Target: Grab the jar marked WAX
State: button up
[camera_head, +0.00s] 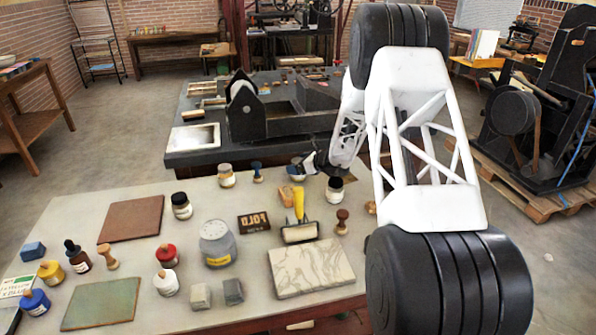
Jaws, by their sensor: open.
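Several small jars and bottles stand on the pale table, and their labels are too small to read, so I cannot tell which is marked WAX. My gripper (309,163) is open at the table's back edge, beside a small bowl-like item (297,170) and left of the dark-lidded jar. Its fingers are small and partly hidden.
A yellow-handled roller (300,230), a marbled slab (311,269), a FOLD block (254,222), brown board (131,218) and green board (101,305) lie on the pale table (205,320). A dark press bed (210,158) stands behind. My arm covers the right side.

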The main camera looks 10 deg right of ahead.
dwell(0.3)
jog(key=c, duration=1.2)
jog(key=shift+r, duration=0.15)
jog(key=shift+r, duration=4.9)
